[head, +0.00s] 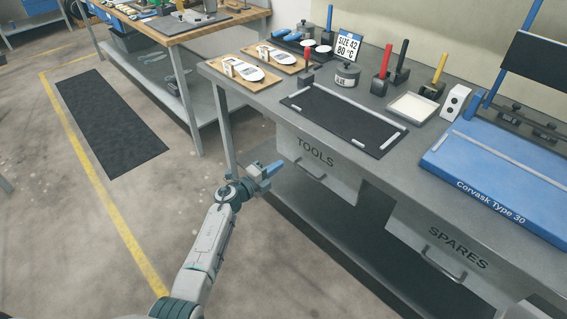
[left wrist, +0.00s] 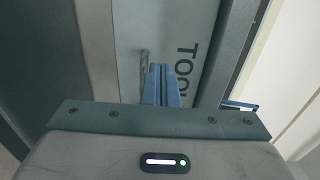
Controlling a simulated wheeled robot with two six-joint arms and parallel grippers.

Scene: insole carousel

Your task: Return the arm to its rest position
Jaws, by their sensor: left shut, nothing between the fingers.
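My left gripper (head: 270,170) is in front of the grey workbench, beside the drawer marked TOOLS (head: 316,165) and below the bench's top edge. Its blue fingers are together and hold nothing. In the left wrist view the shut fingers (left wrist: 163,86) point at the face of the TOOLS drawer (left wrist: 190,30), with the drawer's handle close by them. I cannot tell the gap between the fingertips and the drawer. My right gripper does not show in either view.
The workbench (head: 262,100) carries a black mat (head: 335,118), a white tray (head: 413,107), insole boards (head: 268,58) and a blue press (head: 500,170). A SPARES drawer (head: 450,245) is at the right. A wooden-topped bench (head: 215,22) stands behind. The floor at the left is open, with a dark mat (head: 108,125).

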